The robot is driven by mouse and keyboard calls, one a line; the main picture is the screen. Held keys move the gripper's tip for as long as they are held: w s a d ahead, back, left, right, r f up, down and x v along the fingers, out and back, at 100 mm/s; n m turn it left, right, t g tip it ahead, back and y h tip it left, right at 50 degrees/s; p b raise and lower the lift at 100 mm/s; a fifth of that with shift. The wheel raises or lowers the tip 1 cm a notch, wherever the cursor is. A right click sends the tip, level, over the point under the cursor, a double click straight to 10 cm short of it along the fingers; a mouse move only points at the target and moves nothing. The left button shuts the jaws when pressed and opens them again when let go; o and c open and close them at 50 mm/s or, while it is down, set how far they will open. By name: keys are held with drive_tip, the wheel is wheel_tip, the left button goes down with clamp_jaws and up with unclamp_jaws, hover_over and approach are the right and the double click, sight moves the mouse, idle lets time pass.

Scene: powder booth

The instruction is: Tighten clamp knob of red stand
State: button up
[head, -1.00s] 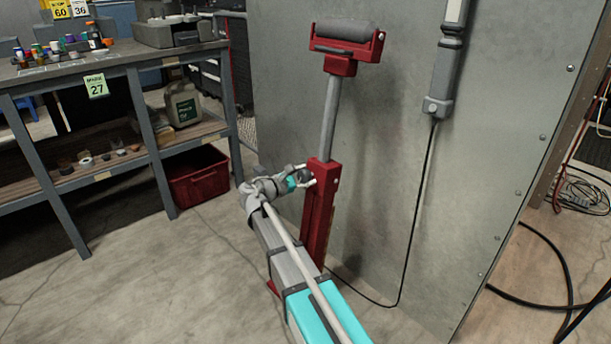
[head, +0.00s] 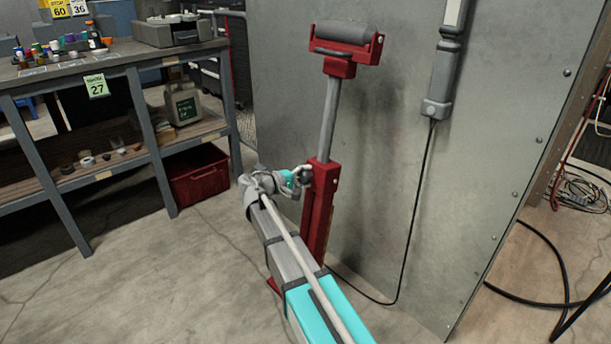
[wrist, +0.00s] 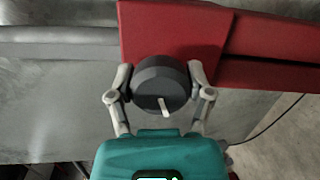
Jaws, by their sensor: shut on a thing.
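The red stand (head: 319,208) stands upright before the grey panel, with a grey post (head: 328,120) rising from it to a roller head (head: 346,46). In the wrist view the red column (wrist: 185,25) lies across the top. The dark round clamp knob (wrist: 160,82), with a white pointer mark slanting slightly, sits on the column's side. My gripper (wrist: 160,84) is shut on the knob, one finger on each side. In the head view my gripper (head: 303,178) is at the upper left side of the red column, and the knob is mostly hidden there.
A grey panel (head: 400,190) stands close behind the stand, with a hanging cable (head: 418,200). A workbench (head: 110,62) and a red crate (head: 200,176) are at left. Black hoses (head: 540,300) lie on the floor at right.

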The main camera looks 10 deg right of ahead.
drive_tip(key=shift+d+m, duration=0.1)
drive_tip(key=shift+m, duration=1.1)
drive_tip(key=o, duration=1.1)
drive_tip(key=shift+o, duration=0.2)
drive_tip(key=shift+n, duration=0.3)
